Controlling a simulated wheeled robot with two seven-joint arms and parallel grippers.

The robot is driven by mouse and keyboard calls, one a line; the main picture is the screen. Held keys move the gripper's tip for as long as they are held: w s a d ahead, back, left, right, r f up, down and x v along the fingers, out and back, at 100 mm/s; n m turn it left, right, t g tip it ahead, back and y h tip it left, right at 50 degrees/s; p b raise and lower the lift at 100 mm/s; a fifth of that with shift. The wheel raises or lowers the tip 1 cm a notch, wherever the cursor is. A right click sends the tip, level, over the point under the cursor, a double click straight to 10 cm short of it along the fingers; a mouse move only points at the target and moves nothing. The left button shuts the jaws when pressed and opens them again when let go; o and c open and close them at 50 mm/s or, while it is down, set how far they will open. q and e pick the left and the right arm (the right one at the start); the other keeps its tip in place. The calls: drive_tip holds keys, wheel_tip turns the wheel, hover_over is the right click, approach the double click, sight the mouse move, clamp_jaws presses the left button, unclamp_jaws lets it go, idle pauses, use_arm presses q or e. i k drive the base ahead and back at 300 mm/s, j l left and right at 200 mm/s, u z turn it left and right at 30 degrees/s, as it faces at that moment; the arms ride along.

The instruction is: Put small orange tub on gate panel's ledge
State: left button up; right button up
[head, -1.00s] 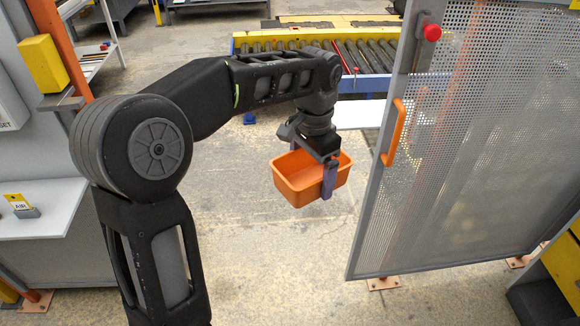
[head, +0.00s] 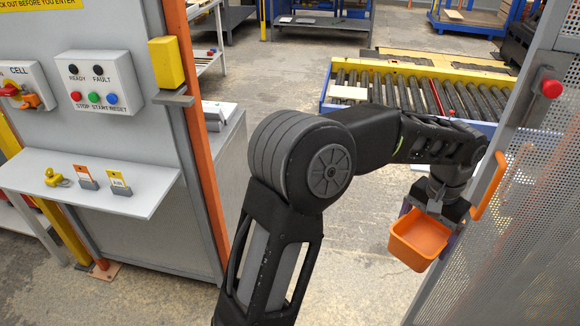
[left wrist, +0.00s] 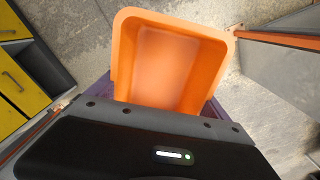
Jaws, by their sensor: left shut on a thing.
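The small orange tub (head: 418,238) hangs in the air at the right of the head view, upright or nearly so. My left gripper (head: 432,222) is shut on it, with purple fingers at its sides. In the left wrist view the tub (left wrist: 172,65) looks empty, and its near part is hidden by my gripper. The grey gate panel (head: 120,30) with buttons stands at the left of the head view. Its white ledge (head: 150,192) is well to the left of the tub, with my arm between them. My right gripper is not in view.
On the ledge stand a yellow padlock (head: 53,177), an orange tag (head: 86,177) and a yellow tag (head: 118,182); its right end is bare. An orange post (head: 196,130) edges the panel. A perforated gate (head: 530,220) with an orange handle is close beside the tub.

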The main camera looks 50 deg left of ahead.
sight(20, 175)
drive_tip(key=k+j+z, duration=0.65)
drive_tip(key=j+z, duration=0.2)
drive_tip(key=k+j+z, duration=0.1)
drive_tip(key=k+z, duration=0.3)
drive_tip(key=k+j, duration=0.2)
drive_tip(key=k, duration=0.4)
drive_tip(key=k+j, duration=0.15)
drive_tip(key=k, duration=0.45)
drive_tip(key=k+j+u, duration=0.25)
drive_tip(key=k+u, duration=0.15)
drive_tip(key=k+j+u, duration=0.85)
drive_tip(key=i+l, duration=0.05)
drive_tip(key=i, duration=0.05)
